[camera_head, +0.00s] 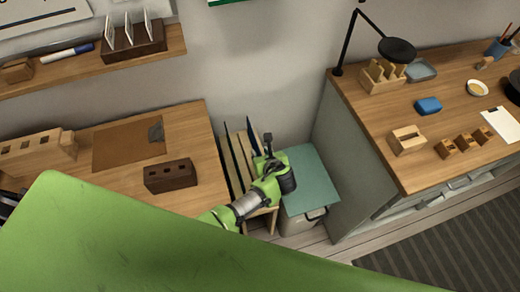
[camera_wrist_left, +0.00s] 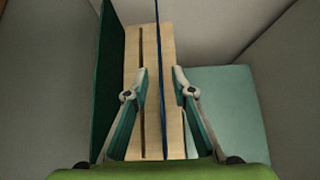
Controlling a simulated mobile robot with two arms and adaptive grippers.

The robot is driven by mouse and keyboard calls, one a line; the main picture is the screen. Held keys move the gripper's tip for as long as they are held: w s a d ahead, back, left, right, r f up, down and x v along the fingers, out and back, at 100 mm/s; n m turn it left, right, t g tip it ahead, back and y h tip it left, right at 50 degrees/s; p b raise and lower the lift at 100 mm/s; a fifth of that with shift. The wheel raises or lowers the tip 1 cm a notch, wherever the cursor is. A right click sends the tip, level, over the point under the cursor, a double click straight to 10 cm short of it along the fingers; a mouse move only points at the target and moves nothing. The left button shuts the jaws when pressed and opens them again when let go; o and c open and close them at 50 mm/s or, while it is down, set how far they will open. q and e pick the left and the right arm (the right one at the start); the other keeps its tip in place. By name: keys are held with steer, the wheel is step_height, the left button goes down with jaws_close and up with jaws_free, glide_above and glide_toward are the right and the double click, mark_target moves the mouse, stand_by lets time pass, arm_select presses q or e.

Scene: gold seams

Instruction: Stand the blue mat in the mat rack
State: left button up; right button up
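The blue mat (camera_head: 252,138) stands on edge in the wooden mat rack (camera_head: 264,210) between the two benches. In the left wrist view the mat (camera_wrist_left: 158,30) shows as a thin upright line running along the rack's right slot. A dark green mat (camera_wrist_left: 112,70) stands at the rack's left side, and the middle slot (camera_wrist_left: 142,115) looks empty. My left gripper (camera_head: 263,150) is over the rack. In the wrist view its fingers (camera_wrist_left: 160,73) are spread, one each side of the blue mat, with gaps visible. The mat's lower edge is hidden. My right gripper is not in view.
A box with a teal lid (camera_head: 308,185) stands right of the rack, close to my left gripper. A workbench (camera_head: 375,125) with a lamp and wooden blocks is on the right. Another bench (camera_head: 200,140) with a dark brick-like block (camera_head: 170,176) is on the left.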

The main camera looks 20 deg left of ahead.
arm_select(q)
steer(key=shift+p+v, duration=2.3)
steer(key=shift+v, duration=0.25)
steer(key=shift+p+v, duration=0.9)
steer(key=shift+v, duration=0.2)
step_height(320, 180, up, 3)
steer(key=p, duration=0.3)
steer(key=shift+r, duration=0.1)
step_height(320, 180, up, 3)
steer(key=shift+f+p, duration=0.15)
steer(key=shift+p, duration=1.05)
steer(key=shift+s+d+f, duration=0.1)
